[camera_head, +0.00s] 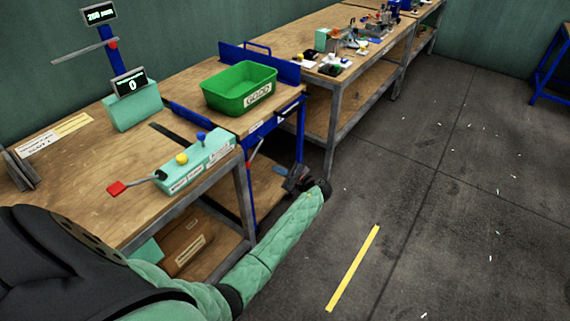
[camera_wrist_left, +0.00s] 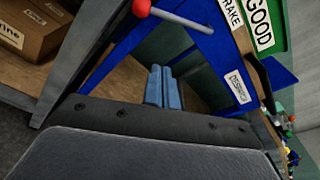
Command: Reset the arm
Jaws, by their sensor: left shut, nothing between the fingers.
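My left arm reaches in from the lower left of the head view, in a green padded sleeve. Its left gripper (camera_head: 297,178) is beside the blue-framed stand (camera_head: 262,128), low and over the aisle side. In the left wrist view the two blue-grey fingers (camera_wrist_left: 164,88) are together and hold nothing. A red-tipped metal lever (camera_wrist_left: 141,8) and blue panels of the stand lie beyond them. My right gripper is in neither view.
A wooden workbench (camera_head: 85,190) carries a teal control box (camera_head: 197,165) with a red-ended lever (camera_head: 117,188). A green bin (camera_head: 240,88) labelled GOOD sits on the stand. A second bench (camera_head: 290,38) holds small parts. The grey floor (camera_head: 450,210) at right is open.

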